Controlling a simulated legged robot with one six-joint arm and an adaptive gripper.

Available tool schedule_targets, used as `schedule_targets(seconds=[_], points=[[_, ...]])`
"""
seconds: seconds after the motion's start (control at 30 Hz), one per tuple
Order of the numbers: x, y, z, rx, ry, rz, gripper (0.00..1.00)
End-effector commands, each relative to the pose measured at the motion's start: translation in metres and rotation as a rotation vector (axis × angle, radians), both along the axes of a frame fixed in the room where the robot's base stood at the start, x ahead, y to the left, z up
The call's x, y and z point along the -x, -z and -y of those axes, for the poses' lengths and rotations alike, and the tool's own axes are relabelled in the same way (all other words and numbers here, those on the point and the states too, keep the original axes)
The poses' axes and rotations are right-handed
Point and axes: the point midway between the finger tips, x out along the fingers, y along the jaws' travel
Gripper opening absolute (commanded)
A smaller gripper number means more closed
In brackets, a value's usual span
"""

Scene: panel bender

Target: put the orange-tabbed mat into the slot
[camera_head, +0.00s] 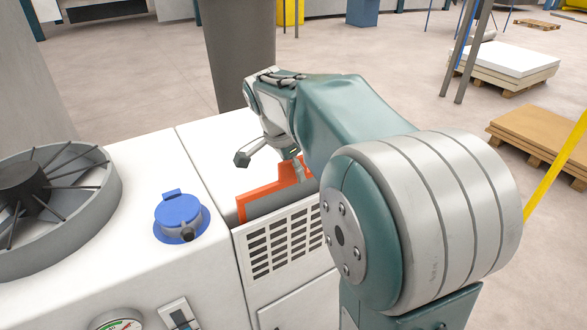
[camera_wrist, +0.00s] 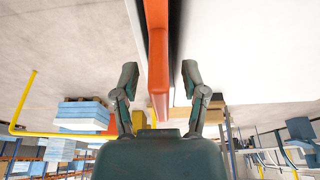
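The orange-tabbed mat (camera_head: 268,203) stands upright at the front top edge of the white vented cabinet, its grey face partly showing above the grille. Its orange edge (camera_wrist: 158,62) runs between my fingers in the wrist view. A dark narrow gap, which looks like the slot (camera_wrist: 176,45), lies right beside the orange edge there. How deep the mat sits cannot be seen. My gripper (camera_wrist: 159,78) is open, with one finger on each side of the orange edge and clear space on both sides. In the head view, my gripper (camera_head: 268,155) is above the mat, and my arm hides the mat's right end.
A blue capped socket (camera_head: 181,216) and a round fan housing (camera_head: 60,205) sit on the white machine top to the left. A dark grey column (camera_head: 238,50) stands behind. Pallets with stacked sheets (camera_head: 510,62) lie on the floor at right. The cabinet top behind the mat is clear.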

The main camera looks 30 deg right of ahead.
Motion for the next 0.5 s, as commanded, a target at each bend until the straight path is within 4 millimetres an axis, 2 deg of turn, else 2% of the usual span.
schedule_targets(seconds=[0.27, 0.37, 0.5], points=[[0.0, -0.004, -0.001, 0.0, 0.0, 0.001, 0.57], [-0.001, -0.016, -0.005, 0.001, -0.001, 0.004, 0.57], [-0.001, -0.043, -0.012, 0.0, -0.001, 0.004, 0.57]])
